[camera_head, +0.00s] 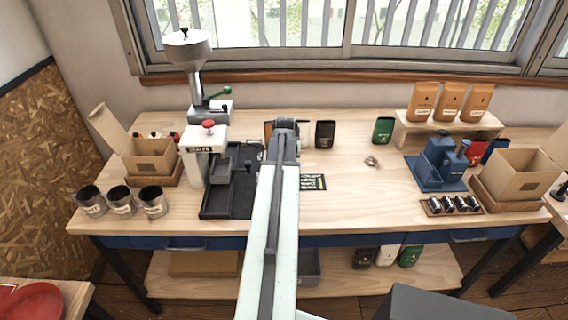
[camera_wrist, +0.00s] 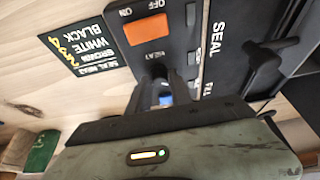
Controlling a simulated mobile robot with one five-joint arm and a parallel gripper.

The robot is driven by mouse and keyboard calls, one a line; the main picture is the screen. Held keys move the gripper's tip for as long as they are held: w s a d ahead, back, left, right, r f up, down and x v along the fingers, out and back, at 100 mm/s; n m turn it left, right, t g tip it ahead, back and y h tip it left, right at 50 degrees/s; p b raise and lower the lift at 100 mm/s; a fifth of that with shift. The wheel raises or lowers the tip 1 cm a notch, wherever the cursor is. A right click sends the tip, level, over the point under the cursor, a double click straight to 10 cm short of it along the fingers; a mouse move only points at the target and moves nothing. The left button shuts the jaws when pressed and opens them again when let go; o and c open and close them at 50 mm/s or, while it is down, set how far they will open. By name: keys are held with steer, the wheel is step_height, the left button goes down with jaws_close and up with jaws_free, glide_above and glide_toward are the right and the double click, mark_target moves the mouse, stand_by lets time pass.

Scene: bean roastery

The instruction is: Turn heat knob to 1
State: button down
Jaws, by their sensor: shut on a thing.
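The knob sits on the dark panel of the sealer (camera_wrist: 183,18), beside a HEAT label. The fingers hide most of the knob, so I cannot tell which number it points to. An orange ON/OFF switch (camera_wrist: 147,28) is on the same panel. In the head view my arm covers the knob and most of the sealer.
A black handle (camera_wrist: 262,62) stands out beside the SEAL marking. A dark card (camera_wrist: 88,48) lists BLACK 4, WHITE 3 and BROWN 2. In the head view a grinder (camera_head: 188,50), metal cans (camera_head: 122,200) and a cardboard box (camera_head: 150,160) stand left; a blue press (camera_head: 440,160) stands right.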

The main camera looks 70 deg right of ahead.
steer(key=c, duration=1.2)
jaws_free()
steer(key=p+v, duration=0.7)
steer(key=shift+s+a+r, duration=0.1)
steer(key=shift+a+r, duration=0.05)
steer(key=shift+r, duration=0.2)
